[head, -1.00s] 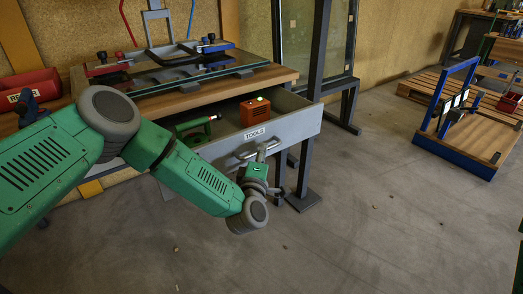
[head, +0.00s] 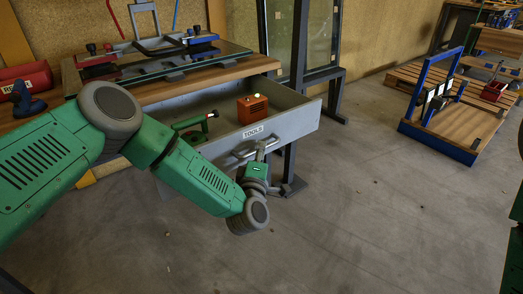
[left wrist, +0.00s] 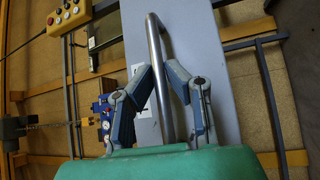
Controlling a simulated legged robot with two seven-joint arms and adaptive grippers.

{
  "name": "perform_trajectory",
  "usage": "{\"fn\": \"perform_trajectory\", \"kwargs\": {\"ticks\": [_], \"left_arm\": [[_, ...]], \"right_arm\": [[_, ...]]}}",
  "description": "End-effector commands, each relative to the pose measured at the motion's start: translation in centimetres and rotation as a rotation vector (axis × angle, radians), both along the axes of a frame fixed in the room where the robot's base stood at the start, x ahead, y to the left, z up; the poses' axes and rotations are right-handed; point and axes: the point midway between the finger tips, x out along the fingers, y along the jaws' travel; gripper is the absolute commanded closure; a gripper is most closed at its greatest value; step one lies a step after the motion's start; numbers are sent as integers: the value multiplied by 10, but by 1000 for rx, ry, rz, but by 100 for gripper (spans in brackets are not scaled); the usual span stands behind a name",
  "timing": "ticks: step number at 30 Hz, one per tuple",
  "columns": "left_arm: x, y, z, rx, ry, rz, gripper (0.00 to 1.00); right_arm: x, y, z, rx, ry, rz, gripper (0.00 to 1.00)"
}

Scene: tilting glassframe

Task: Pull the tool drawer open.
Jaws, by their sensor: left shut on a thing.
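The tool drawer (head: 292,124) is a grey box with a "TOOLS" label (head: 253,132) on its front, and it stands well out from under the wooden bench top. My left gripper (head: 259,156) is shut on the metal bar handle (head: 270,144) of the drawer front. In the left wrist view, the fingers of the left gripper (left wrist: 160,75) lie on both sides of the handle bar (left wrist: 154,42), with the grey drawer front (left wrist: 200,35) behind. My right gripper is not in view.
In the drawer are an orange box (head: 252,109) and a green tool (head: 192,128). A glass frame on a stand (head: 301,50) is close behind the drawer's right side. A low wooden cart with blue frame (head: 452,130) stands far right. The floor in front is clear.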

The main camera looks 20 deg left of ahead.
Motion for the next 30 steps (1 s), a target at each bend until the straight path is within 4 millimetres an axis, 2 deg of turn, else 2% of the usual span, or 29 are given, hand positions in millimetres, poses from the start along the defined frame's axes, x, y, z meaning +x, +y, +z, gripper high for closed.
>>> {"fn": "perform_trajectory", "kwargs": {"ticks": [1, 2, 3, 12, 16, 30], "left_arm": [[-1, 1, -3, 1, 6, 2, 100], [-1, 1, -3, 1, 6, 2, 79], [-1, 1, -3, 1, 6, 2, 69], [-1, -1, -1, 1, 2, 0, 69], [-10, -2, -2, 1, 3, 0, 69], [-99, -12, -16, 2, 7, -2, 69]], "right_arm": [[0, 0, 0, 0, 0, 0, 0], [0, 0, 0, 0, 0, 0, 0], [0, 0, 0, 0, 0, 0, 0], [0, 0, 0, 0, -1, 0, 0], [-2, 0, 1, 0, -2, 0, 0], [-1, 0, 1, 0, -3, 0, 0]]}}
